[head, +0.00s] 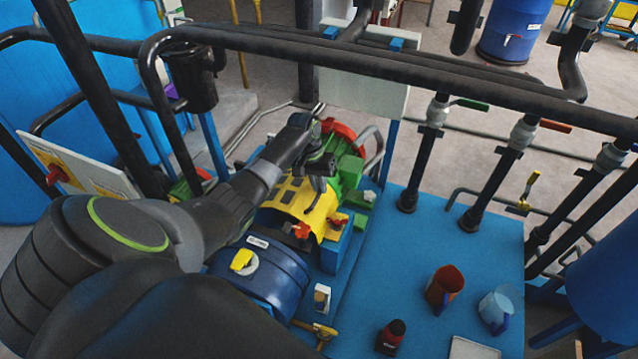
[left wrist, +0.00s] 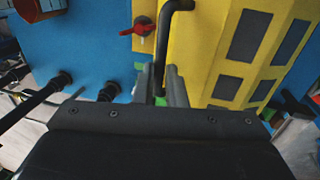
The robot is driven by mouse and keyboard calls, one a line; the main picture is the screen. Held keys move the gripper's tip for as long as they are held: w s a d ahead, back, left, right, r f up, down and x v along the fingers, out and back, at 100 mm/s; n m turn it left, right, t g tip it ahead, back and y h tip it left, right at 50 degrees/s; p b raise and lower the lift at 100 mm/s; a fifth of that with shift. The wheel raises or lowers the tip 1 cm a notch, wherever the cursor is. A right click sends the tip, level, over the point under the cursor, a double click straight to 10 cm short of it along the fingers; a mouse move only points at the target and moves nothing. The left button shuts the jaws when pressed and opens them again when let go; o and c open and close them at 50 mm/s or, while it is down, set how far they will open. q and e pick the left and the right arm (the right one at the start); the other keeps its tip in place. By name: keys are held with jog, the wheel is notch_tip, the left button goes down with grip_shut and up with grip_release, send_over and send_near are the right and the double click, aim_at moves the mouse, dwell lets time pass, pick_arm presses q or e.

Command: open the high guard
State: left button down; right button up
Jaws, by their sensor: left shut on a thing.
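The yellow guard (head: 297,200) with dark slots sits over the machine between a blue cylinder and green parts. It fills the right of the left wrist view (left wrist: 235,25), where a black bent handle (left wrist: 164,45) runs down its near face. My left gripper (head: 320,170) is over the guard in the head view. In the left wrist view its two fingers (left wrist: 160,85) are closed on the lower part of the handle. The gripped end is partly hidden between the fingers. The guard appears to lie down over the machine. My right gripper is in neither view.
A red knob (head: 302,230) sits beside the guard. Dark pipes (head: 400,62) cross above and in front.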

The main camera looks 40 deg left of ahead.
pick_arm(q)
jog(key=shift+a+r, duration=0.25)
jog(key=shift+r, duration=0.15)
jog(key=a+r, duration=0.1)
jog(key=a+r+h+p, duration=0.1)
jog(key=a+r+h, duration=0.1)
jog(key=shift+s+a+r+t+p, duration=0.15)
jog(key=shift+s+a+t+p, duration=0.15)
jog(key=shift+s+p, duration=0.1)
jog(key=s+a+r+h+b, duration=0.2)
jog(key=a+r+h+b, duration=0.1)
jog(key=a, duration=0.5)
jog(key=shift+r+t+b, duration=0.4)
jog(key=shift+r+b, duration=0.15)
jog(key=shift+r, duration=0.2)
jog(key=shift+a, duration=0.1)
jog(key=shift+s, duration=0.1)
